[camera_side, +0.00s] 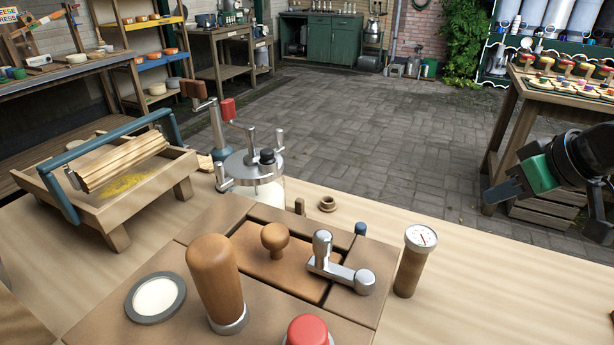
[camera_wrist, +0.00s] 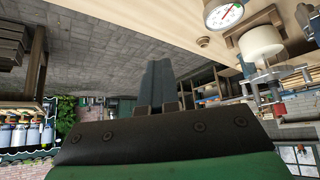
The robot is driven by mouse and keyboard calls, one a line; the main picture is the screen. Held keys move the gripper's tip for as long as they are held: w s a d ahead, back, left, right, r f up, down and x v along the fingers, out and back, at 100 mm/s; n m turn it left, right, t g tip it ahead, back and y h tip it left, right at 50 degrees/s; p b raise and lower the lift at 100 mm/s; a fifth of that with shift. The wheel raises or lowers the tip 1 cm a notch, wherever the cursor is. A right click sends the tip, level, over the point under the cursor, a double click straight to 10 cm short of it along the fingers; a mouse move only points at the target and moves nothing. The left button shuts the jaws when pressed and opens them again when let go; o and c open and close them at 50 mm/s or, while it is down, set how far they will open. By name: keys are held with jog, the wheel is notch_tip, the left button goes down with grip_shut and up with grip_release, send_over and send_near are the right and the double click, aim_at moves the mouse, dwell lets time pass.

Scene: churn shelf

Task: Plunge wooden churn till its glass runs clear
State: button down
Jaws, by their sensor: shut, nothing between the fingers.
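The wooden churn (camera_side: 200,220) is a low box on the near table in the side view. A tall wooden plunger handle (camera_side: 214,272) with a metal collar stands on its top. The round glass (camera_side: 156,297) left of the handle shows a plain cream-white face in a grey ring. The top also carries a wooden knob (camera_side: 275,238), a metal crank (camera_side: 338,265) and a red button (camera_side: 307,331). My gripper (camera_side: 492,203) is at the far right, well apart from the churn. In the wrist view its fingers (camera_wrist: 157,88) are together and empty.
A dial gauge (camera_side: 420,238) on a wooden post stands right of the churn; it also shows in the wrist view (camera_wrist: 225,14). A metal-lidded jar (camera_side: 254,168) stands behind. A wooden trough (camera_side: 120,190) with a blue handle is at left. Open air separates my gripper from the churn.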

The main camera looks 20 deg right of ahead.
jog(key=shift+r, duration=0.95)
jog(key=shift+r, duration=0.1)
jog(key=c, duration=1.5)
grip_release()
jog(key=o, duration=1.1)
notch_tip(320, 180, up, 7)
